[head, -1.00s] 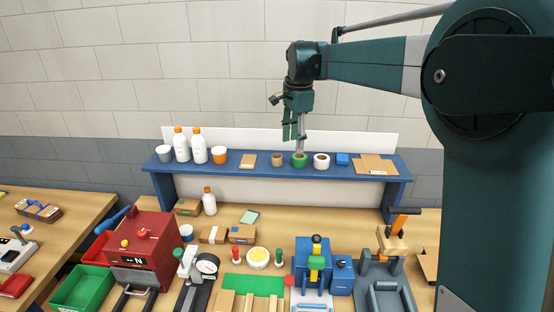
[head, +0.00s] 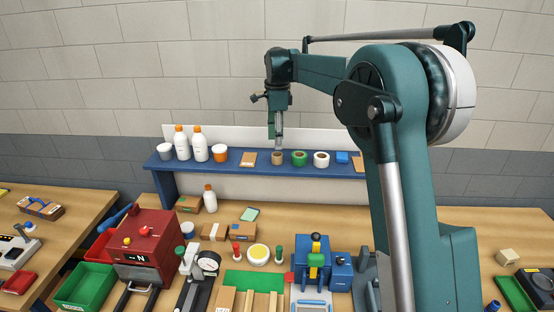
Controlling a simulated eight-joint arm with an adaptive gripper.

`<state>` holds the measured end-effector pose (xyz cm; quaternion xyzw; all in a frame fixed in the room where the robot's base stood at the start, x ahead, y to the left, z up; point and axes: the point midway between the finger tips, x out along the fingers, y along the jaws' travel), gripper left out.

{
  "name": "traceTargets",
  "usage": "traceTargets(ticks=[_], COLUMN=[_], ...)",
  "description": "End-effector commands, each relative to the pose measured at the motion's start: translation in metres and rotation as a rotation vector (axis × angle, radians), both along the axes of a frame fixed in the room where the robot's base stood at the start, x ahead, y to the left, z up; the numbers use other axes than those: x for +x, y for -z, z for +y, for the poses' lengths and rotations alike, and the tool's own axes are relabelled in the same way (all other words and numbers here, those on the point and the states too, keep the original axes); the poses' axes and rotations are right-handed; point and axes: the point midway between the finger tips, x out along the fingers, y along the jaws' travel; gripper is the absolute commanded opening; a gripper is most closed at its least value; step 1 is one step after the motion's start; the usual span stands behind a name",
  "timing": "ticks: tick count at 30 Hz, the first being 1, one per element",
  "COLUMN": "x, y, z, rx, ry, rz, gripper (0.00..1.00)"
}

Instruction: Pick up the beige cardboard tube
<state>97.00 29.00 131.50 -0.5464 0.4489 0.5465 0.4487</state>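The beige cardboard tube (head: 277,160) appears to be the short brown ring with an open top, standing upright on the blue shelf. My gripper (head: 276,148) points straight down over it, its tips at or just above the tube's top rim. At this size I cannot tell whether the fingers touch the tube or reach inside it, nor how far apart they are. The tube still stands on the shelf.
Right of the tube stand a green roll (head: 299,159), a white roll (head: 321,160) and a blue block (head: 342,158). The blue shelf (head: 200,168) has a white back panel.

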Motion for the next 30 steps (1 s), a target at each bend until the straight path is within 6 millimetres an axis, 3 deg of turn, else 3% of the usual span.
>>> traceTargets(ticks=[5,15,30], x=[0.0,0.0,0.0], y=[0.002,0.025,0.034], z=[0.0,0.0,0.0], rx=[0.0,0.0,0.0], ry=[0.0,-0.001,-0.001], rz=[0.0,0.0,0.0], gripper=[0.44,0.44,0.44])
